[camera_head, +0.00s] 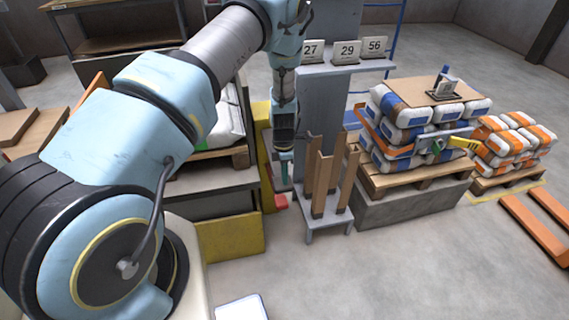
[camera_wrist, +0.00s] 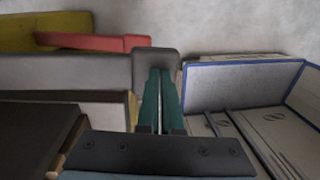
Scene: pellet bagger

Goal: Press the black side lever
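In the wrist view, a dark grey bar (camera_wrist: 75,72) comes in from the left and ends in a squarish block (camera_wrist: 156,62). It may be the black side lever, but I cannot be sure. My gripper (camera_wrist: 160,74) has its two teal fingers close together, with nothing seen between them. The fingertips overlap the end block in the picture; I cannot tell whether they touch it. In the head view, my gripper (camera_head: 284,178) points down between the yellow machine side and the grey column. The lever cannot be made out clearly there.
A red bar (camera_wrist: 100,42) lies beyond the grey bar; its red end (camera_head: 280,202) shows low in the head view. Bagged pallets stand further right.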

